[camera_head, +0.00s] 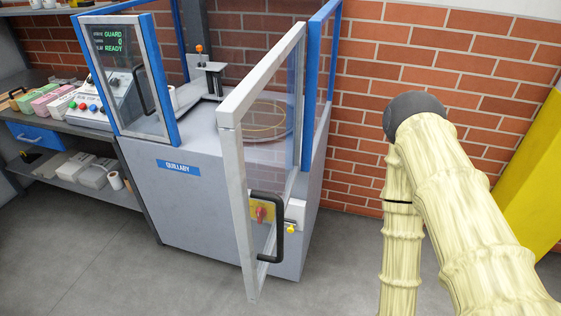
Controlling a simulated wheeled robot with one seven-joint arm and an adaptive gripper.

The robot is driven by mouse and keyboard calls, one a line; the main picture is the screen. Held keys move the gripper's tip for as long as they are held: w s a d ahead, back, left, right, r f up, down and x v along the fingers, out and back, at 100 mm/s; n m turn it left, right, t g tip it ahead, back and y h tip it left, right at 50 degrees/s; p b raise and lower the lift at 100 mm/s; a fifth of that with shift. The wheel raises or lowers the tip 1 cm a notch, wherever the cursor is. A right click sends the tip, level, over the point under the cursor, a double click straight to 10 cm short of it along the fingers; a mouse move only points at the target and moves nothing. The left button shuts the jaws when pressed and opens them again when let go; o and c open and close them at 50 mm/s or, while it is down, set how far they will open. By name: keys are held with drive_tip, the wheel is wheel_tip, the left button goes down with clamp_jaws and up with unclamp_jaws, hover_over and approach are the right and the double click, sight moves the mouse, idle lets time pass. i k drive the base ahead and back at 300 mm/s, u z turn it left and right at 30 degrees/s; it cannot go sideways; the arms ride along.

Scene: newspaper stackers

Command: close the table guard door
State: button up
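The table guard door (235,185) is a grey-framed clear panel on the grey machine labelled QUILLABY (190,215). It stands swung open toward me, hinged near the blue post at the right. Its black bar handle (279,230) is low on the near side. Through the opening a round turntable (262,120) shows on the machine top. A red switch on a yellow plate (262,212) shows through the door panel. My arm, in a pale ribbed cover, is at the right, apart from the door. My gripper is not in view.
A small screen reading GUARD 0 and READY (110,41) is on the left blue-framed panel. A shelf bench with a button box (105,100) stands at the left. A yellow panel (530,165) is at the far right. Grey floor (190,280) in front is clear.

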sight(231, 110)
drive_tip(key=u, duration=0.35)
drive_tip(key=k, duration=1.1)
drive_tip(key=z, duration=0.25)
drive_tip(key=i, duration=0.4)
